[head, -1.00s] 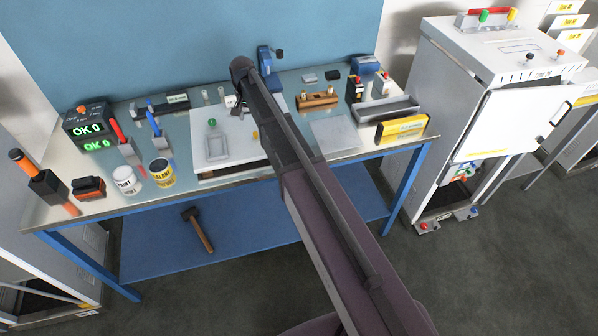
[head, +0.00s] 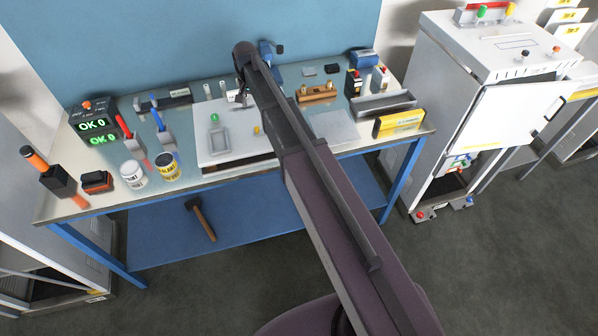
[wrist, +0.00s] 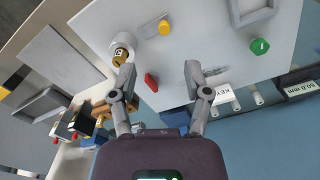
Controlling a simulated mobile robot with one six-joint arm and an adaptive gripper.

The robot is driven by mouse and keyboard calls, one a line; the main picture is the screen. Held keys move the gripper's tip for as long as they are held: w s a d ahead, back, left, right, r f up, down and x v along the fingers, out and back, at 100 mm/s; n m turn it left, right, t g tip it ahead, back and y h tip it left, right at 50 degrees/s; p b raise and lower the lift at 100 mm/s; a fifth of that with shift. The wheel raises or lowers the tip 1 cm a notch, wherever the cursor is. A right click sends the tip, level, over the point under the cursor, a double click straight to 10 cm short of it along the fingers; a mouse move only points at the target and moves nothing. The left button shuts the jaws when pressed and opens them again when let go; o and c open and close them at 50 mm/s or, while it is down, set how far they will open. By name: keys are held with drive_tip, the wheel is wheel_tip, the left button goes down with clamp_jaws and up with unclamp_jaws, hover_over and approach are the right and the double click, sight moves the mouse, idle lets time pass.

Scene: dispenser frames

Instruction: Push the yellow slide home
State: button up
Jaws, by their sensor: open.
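The yellow slide shows as a yellow knob (wrist: 164,27) on a small grey plate on the white board (wrist: 200,40) in the wrist view. It lies beyond my fingertips, near the top. In the head view the yellow knob (head: 257,130) is small, left of my arm. My gripper (wrist: 161,72) is open, its fingers apart over the board, with nothing seen between the tips except a red piece (wrist: 151,82) below. A green knob (wrist: 260,46) sits beside a grey rectangular frame (wrist: 252,12). In the head view my arm partly hides the board and gripper.
A white cylinder with a brass top (wrist: 122,48) stands close to the left finger. White key-tagged parts (wrist: 228,94) lie at the right. The bench (head: 102,205) also holds tins, a display box (head: 92,122), and a yellow box (head: 398,122) at right.

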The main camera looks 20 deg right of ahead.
drive_tip(key=s+d+f+n+b, duration=0.1)
drive_tip(key=s+d+f+b, duration=0.1)
drive_tip(key=s, duration=0.7)
drive_tip(key=s+d+f+n+b, duration=0.2)
drive_tip(key=s+d+f+b, duration=0.1)
drive_tip(key=s, duration=0.6)
drive_tip(key=s+d+f+n+b, duration=0.2)
drive_tip(key=s+d, duration=0.1)
drive_tip(key=s, duration=0.6)
drive_tip(key=shift+d+f, duration=0.2)
drive_tip(key=shift+f, duration=0.15)
wheel_tip(320, 180, up, 8)
drive_tip(key=n+p, duration=0.2)
drive_tip(key=p, duration=0.6)
hover_over(257, 128)
drive_tip(key=shift+a+r, duration=0.1)
drive_tip(key=shift+r, duration=0.05)
drive_tip(key=shift+f+b, duration=0.25)
drive_tip(key=shift+b, duration=0.05)
wheel_tip(257, 128, down, 13)
drive_tip(key=b, duration=1.3)
drive_tip(key=shift+f, duration=0.15)
